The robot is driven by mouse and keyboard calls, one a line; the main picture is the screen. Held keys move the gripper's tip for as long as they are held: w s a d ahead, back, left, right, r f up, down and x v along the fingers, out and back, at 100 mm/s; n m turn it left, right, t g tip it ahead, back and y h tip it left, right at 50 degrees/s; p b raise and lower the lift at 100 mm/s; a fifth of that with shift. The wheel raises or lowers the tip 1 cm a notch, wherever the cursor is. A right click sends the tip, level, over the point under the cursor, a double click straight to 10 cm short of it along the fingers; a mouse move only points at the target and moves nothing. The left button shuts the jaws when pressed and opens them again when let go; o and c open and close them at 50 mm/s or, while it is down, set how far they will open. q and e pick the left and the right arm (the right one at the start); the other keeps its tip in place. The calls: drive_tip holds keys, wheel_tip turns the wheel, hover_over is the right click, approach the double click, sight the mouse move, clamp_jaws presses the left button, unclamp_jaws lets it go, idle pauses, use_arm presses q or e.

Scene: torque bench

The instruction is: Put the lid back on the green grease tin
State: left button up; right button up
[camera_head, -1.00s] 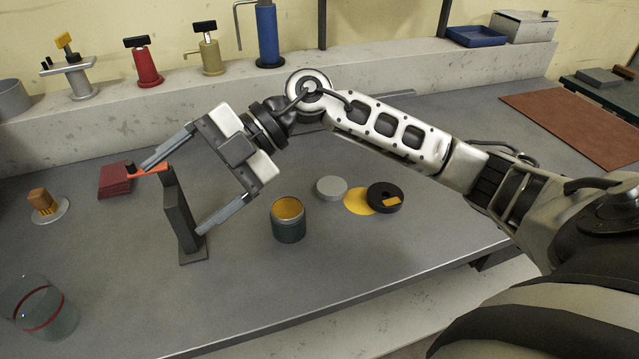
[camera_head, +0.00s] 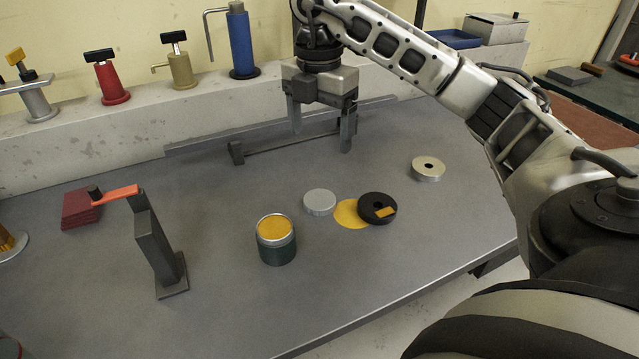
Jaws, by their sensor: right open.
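The green grease tin (camera_head: 277,251) stands upright on the bench, open at the top, with yellow grease showing inside. A plain grey disc (camera_head: 319,203), which looks like the lid, lies flat just behind and right of it, apart from the tin. My right gripper (camera_head: 321,137) is open, pointing down above the back of the bench, behind the disc and the tin. Its fingers are near a thin dark bar (camera_head: 285,145); I cannot tell if they touch it. My left gripper is not in view.
A yellow disc (camera_head: 347,215) lies partly under a black ring (camera_head: 379,209) beside the grey disc. A silver ring (camera_head: 428,169) lies farther right. A dark post (camera_head: 158,248) with an orange arm stands left of the tin. The front bench is clear.

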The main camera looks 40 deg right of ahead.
drive_tip(key=b, duration=0.1)
hover_over(319, 200)
drive_tip(key=f, duration=0.9)
drive_tip(key=shift+d+f, duration=0.1)
drive_tip(key=shift+d, duration=0.1)
drive_tip(key=shift+a+f, duration=0.15)
drive_tip(key=shift+f, duration=2.4)
drive_tip(key=shift+c, duration=0.2)
drive_tip(key=c, duration=1)
